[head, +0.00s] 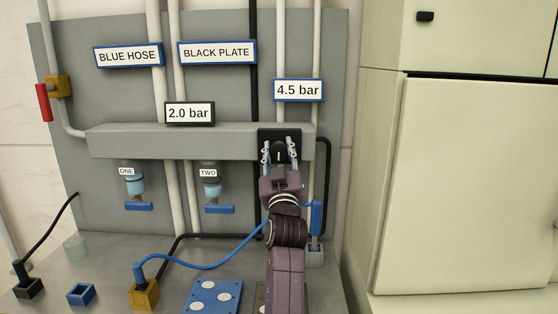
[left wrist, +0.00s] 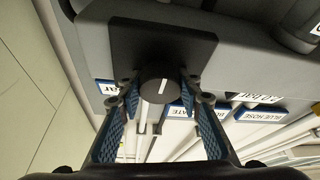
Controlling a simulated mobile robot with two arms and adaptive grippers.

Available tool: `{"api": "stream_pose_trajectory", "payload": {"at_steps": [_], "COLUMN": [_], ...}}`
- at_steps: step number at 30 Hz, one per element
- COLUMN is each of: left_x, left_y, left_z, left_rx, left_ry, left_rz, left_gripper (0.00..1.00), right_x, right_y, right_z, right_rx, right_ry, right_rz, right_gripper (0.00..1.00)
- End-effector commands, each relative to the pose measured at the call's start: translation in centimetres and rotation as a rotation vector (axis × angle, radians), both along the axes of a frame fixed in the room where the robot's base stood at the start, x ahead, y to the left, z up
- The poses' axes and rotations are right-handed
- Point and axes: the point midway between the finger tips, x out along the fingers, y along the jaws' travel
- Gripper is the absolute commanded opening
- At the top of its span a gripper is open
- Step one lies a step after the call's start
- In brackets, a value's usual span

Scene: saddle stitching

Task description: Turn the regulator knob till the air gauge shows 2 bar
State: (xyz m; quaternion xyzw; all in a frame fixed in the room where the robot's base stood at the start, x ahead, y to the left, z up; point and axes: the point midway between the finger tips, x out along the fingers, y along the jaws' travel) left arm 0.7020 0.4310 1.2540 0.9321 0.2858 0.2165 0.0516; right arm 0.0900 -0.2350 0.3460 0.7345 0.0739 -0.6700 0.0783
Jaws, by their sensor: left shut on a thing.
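The regulator knob (left wrist: 160,86) is black and round with a white pointer line, in front of a square black plate (left wrist: 190,45). In the head view this plate (head: 268,133) sits at the right end of the grey rail. My left gripper (head: 280,153) is shut on the knob, one finger on each side, and hides part of it. A black-framed display (head: 189,113) on the rail reads 2.0 bar. A blue-framed sign (head: 298,90) above the knob reads 4.5 bar. I cannot tell for sure which is the gauge's own reading. My right gripper is not in view.
Signs reading BLUE HOSE (head: 128,55) and BLACK PLATE (head: 217,52) hang above the rail (head: 130,142). Two blue-handled valves (head: 138,206) (head: 219,209) hang below it. A blue hose (head: 205,266) runs from a yellow block (head: 144,296) toward my arm. A pale cabinet (head: 450,190) stands right.

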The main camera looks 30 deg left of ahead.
Motion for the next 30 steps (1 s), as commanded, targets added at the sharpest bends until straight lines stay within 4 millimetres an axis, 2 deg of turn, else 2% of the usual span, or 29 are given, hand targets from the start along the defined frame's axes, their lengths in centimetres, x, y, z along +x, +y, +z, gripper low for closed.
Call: {"api": "stream_pose_trajectory", "payload": {"at_steps": [10, 11, 15, 25, 30], "left_x": [0.0, 0.0, 0.0, 0.0, -0.1], "left_y": [0.0, 0.0, 0.0, 0.0, 0.0], "left_z": [0.0, 0.0, 0.0, 0.3, 2.6], "left_rx": [-0.008, -0.008, -0.008, -0.006, -0.005], "left_ry": [-0.003, -0.003, -0.003, -0.004, -0.008], "left_rz": [-0.001, -0.001, -0.002, -0.001, 0.000], "left_gripper": [0.08, 0.35, 0.50, 0.51, 0.51], "right_x": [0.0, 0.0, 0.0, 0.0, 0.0], "right_y": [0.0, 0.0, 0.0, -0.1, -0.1], "right_z": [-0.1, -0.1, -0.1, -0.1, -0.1], "right_rx": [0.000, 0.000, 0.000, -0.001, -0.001], "right_ry": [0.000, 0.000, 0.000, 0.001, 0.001], "right_rz": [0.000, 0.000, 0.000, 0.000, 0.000], "right_gripper": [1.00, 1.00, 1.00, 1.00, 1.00]}}
